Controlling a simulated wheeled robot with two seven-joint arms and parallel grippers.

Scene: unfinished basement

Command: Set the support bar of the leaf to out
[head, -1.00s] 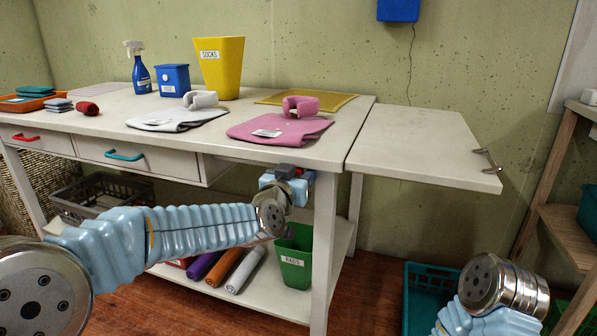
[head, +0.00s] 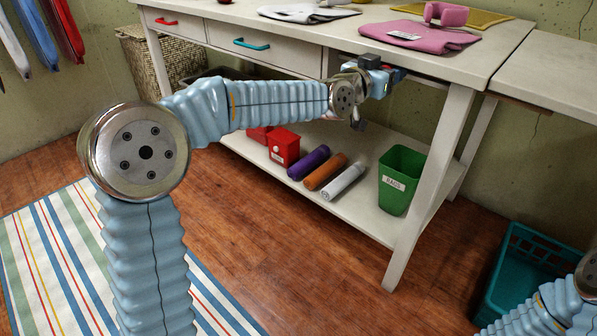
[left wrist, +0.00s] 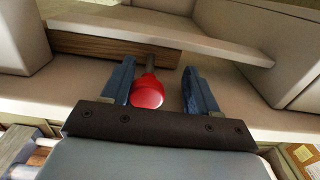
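The leaf (head: 555,68) is the pale board at the right end of the workbench, about level with its top. In the left wrist view a wooden bar (left wrist: 95,46) runs under the pale tabletop, with a red knob (left wrist: 147,93) on a short dark stem. I take this to be the support bar. My left gripper (head: 396,76) is under the bench's front edge. In the left wrist view its blue fingers (left wrist: 160,88) are apart around the red knob, which is close to the left finger with a gap to the right one. My right gripper is out of view.
The bench (head: 440,190) has a leg just right of my left gripper. Its lower shelf holds rolls, a red box (head: 284,148) and a green bin (head: 400,180). A teal crate (head: 515,275) stands on the floor at right.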

